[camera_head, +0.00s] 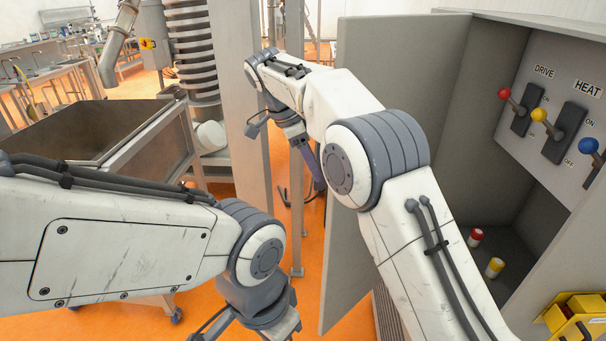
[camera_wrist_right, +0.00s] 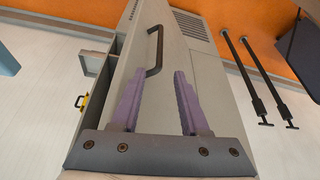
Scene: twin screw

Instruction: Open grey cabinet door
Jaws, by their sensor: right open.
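The grey cabinet (camera_head: 555,21) stands at the right in the head view. Its grey door (camera_head: 390,50) is swung out to the left, and the inside shows. In the right wrist view the door's outer face (camera_wrist_right: 205,85) carries a dark bar handle (camera_wrist_right: 158,50). My right gripper (camera_wrist_right: 160,76) is open, its purple fingers pointing toward the handle. The handle lies just beyond the fingertips, and contact cannot be told. In the head view one purple finger of it (camera_head: 317,168) shows left of the door. My left arm's wrist reaches the bottom edge; its gripper is out of view.
Inside the cabinet are a DRIVE and HEAT lever panel (camera_head: 540,85) and red (camera_head: 475,237) and yellow (camera_head: 495,267) buttons. A yellow box (camera_head: 578,310) is at the lower right. A metal hopper (camera_head: 150,150) and a post (camera_head: 236,90) stand left. Orange floor is partly clear.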

